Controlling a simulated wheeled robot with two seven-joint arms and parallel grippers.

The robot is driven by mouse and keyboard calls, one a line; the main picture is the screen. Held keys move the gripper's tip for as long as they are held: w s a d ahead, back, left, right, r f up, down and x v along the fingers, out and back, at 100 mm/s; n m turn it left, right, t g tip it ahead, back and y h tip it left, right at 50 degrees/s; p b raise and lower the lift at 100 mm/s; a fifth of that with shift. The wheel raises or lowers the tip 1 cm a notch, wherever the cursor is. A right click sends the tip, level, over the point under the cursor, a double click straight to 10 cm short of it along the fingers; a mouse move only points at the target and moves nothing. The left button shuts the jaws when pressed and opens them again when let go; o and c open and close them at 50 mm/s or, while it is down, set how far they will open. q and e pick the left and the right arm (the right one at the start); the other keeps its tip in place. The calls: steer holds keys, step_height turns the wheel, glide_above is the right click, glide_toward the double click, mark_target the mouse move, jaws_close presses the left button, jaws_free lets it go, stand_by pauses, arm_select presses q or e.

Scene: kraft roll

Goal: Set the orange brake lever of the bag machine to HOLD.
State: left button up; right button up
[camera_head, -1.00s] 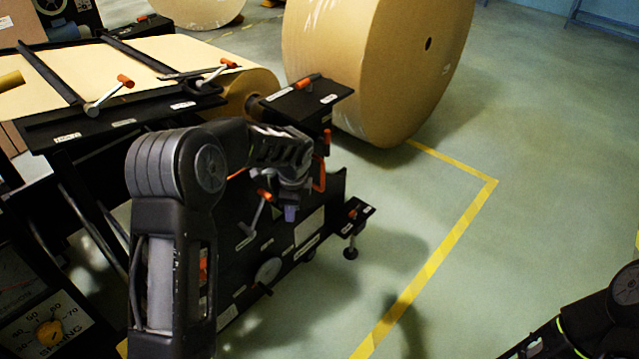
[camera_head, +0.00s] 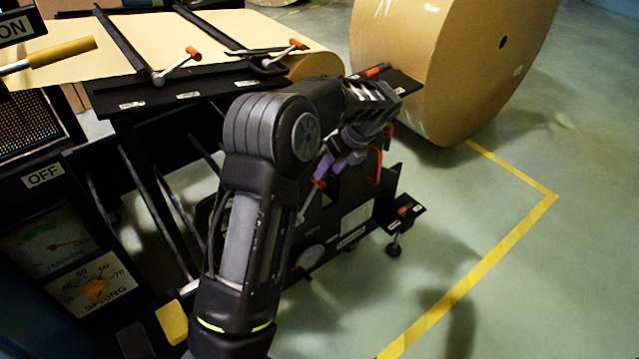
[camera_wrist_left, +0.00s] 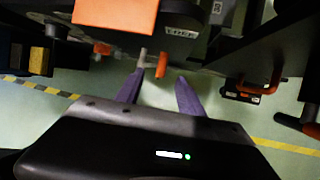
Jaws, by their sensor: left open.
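The bag machine (camera_head: 345,222) is a black frame with several orange-tipped levers. A lever with a grey rod and orange tip (camera_head: 320,183) sits on its side panel, right by my left gripper (camera_head: 338,168). I cannot read which lever is the brake lever, or a HOLD mark. In the left wrist view, my open left gripper (camera_wrist_left: 158,92) has its purple fingers apart, with a small orange tip (camera_wrist_left: 161,66) and a grey rod end just ahead of them. Nothing is clearly between the fingers. My left forearm hides part of the machine. My right gripper is out of view.
A large kraft roll (camera_head: 440,75) stands behind the machine. A red-orange loop handle (camera_head: 375,166) is just right of my gripper. A control panel with a dial (camera_head: 96,290) is at lower left. The floor right of the yellow line (camera_head: 500,245) is clear.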

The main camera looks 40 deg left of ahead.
mark_target(320, 184)
arm_select(q)
steer(key=x, duration=0.7)
steer(key=shift+a+f, duration=0.15)
steer(key=shift+f, duration=0.2)
steer(key=shift+c, duration=0.2)
jaws_close()
stand_by(0.9)
